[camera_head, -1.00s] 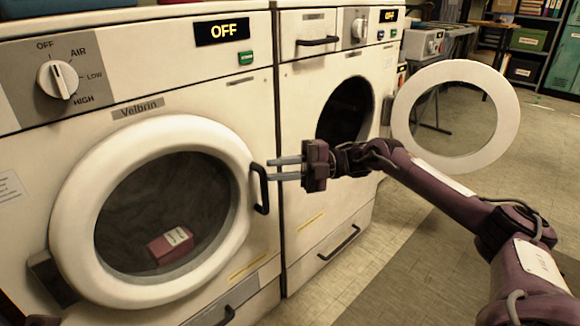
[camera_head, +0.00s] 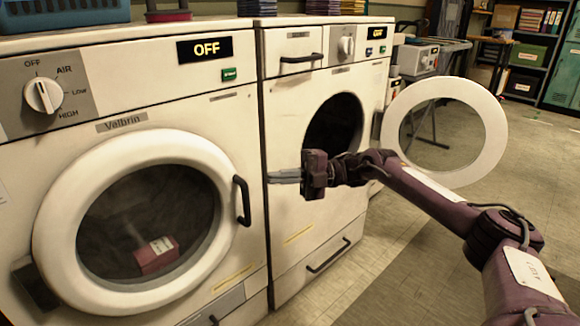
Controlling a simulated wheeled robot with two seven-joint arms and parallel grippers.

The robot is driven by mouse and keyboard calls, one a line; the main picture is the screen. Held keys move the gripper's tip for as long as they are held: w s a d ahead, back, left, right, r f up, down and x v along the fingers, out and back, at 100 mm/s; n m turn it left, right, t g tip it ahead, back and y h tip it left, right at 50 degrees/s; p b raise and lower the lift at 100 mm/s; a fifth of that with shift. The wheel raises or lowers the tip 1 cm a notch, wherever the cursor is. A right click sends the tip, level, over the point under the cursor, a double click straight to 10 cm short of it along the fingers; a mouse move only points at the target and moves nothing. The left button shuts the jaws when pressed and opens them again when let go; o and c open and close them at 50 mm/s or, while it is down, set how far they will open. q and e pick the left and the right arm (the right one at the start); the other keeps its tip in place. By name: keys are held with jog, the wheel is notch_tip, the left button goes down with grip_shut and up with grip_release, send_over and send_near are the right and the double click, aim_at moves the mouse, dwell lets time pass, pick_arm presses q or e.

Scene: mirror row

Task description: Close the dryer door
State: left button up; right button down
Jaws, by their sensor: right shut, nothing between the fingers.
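The dryer (camera_head: 95,75) is the white front-loader at left, with a knob marked AIR, LOW and HIGH and a display reading OFF. Its round white-rimmed door (camera_head: 62,215) lies over the front opening, close to the panel; I cannot tell whether it is fully flush. The dark door handle (camera_head: 242,201) is at the door's right side. My right gripper (camera_head: 273,177) is shut and empty, its fingers pointing left, a little right of the handle in the picture and apart from it. A red box (camera_head: 156,255) shows behind the door glass. My left gripper is out of view.
A second white machine (camera_head: 290,225) stands right of the dryer, its round door (camera_head: 492,130) swung wide open behind my right arm. Baskets and stacked cloths sit on top of the machines. Tiled floor (camera_head: 400,270) is clear in front at right.

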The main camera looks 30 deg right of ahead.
jog(key=w+d, duration=0.4)
jog(key=shift+d+f, duration=0.2)
jog(key=shift+d, duration=0.1)
